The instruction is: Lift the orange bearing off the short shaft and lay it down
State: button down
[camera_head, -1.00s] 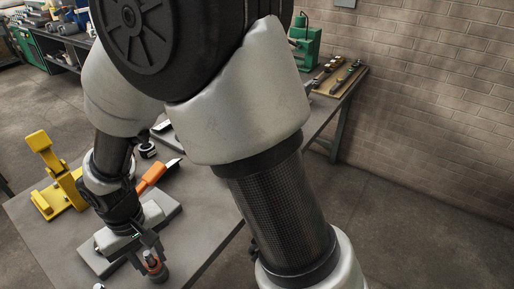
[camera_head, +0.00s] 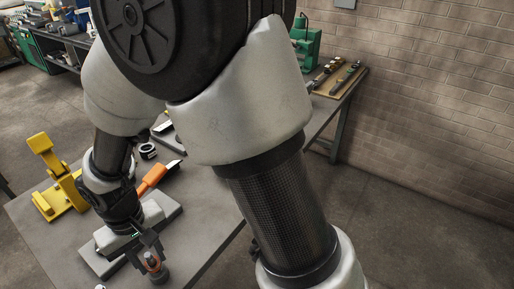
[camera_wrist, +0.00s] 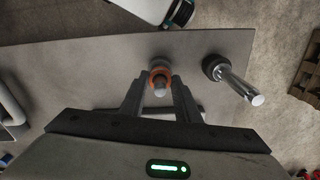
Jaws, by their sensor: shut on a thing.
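The orange bearing (camera_wrist: 160,74) is a small ring around the short grey shaft (camera_wrist: 160,90), whose end shows through it in the wrist view. In the head view the bearing (camera_head: 153,263) is partly hidden by the fingers, above a dark round base (camera_head: 160,276) near the table's front edge. My gripper (camera_wrist: 160,80) has one finger on each side of the bearing and is shut on it. I cannot tell whether the bearing has risen along the shaft.
A longer silver shaft (camera_wrist: 238,85) with a dark collar stands to the right in the wrist view. The grey table (camera_head: 206,205) also carries a yellow stand (camera_head: 66,190), an orange-handled tool (camera_head: 152,178) and a black ring (camera_head: 147,151). Some bare tabletop lies right of the tool.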

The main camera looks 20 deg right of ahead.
jog(key=shift+r+p, duration=2.95)
jog(key=shift+r, duration=1.3)
